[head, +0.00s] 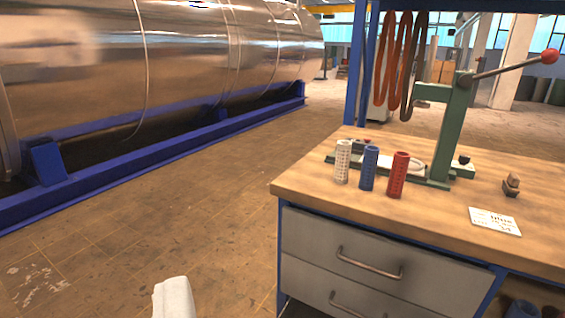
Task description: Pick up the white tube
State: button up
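The white tube (342,161) stands upright on the wooden workbench (310,185), near its back left part. It has a perforated-looking surface. A blue tube (369,168) and a red tube (397,175) stand upright just right of it in a row. A pale, rounded piece that looks like part of my gripper (174,298) shows at the bottom edge, over the floor left of the bench. It is well apart from the tubes. Its fingers cannot be made out, and nothing held shows.
A green lever press (455,120) with a red-knobbed handle stands behind the tubes. A white card (495,221) and a small dark object (511,186) lie on the right. Grey drawers (385,265) front the bench. A large metal cylinder (180,65) lies left; the floor between is clear.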

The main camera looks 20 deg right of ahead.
aim_at(344, 147)
jog(key=i+j+u, duration=0.45)
jog(key=j, duration=0.2)
jog(key=i+j+u, duration=0.45)
jog(key=i, duration=0.25)
jog(key=i+z, duration=0.45)
jog(key=i+j+z, duration=0.2)
jog(key=i+z, duration=0.25)
jog(key=i+l+z, duration=0.1)
jog(key=z, duration=0.35)
jog(key=i+z, duration=0.3)
jog(key=z, duration=0.2)
jog(key=i+j+z, duration=0.1)
jog(key=z, duration=0.35)
jog(key=i+j+z, duration=0.2)
jog(key=z, duration=0.3)
jog(key=i+j+z, duration=0.2)
jog(key=i+z, duration=0.3)
jog(key=i+j+z, duration=0.25)
jog(key=z, duration=0.25)
jog(key=j, duration=0.1)
